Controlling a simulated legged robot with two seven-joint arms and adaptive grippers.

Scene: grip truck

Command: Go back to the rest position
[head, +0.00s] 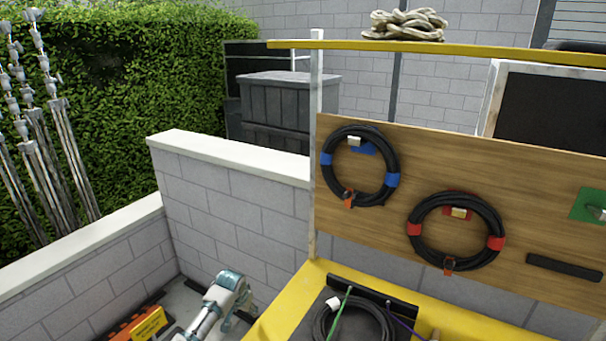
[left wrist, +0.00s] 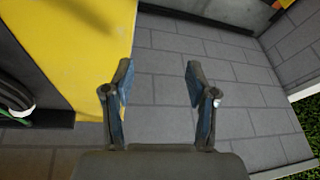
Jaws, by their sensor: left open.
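My left gripper (left wrist: 158,82) is open and empty in the left wrist view. Its two fingers stand well apart over grey paving, beside a yellow truck edge (left wrist: 85,65). In the head view a white and teal link of my left arm shows at the bottom, left of the yellow truck bed (head: 285,305); the gripper's fingers cannot be made out there. My right gripper is in neither view.
A wooden board (head: 380,225) holds a blue-banded cable coil (head: 392,163) and a red-banded one (head: 415,245). Another black coil (head: 318,325) lies in the truck bed. A block wall (head: 235,195) stands behind my left arm, and an orange box (head: 125,332) lies lower left.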

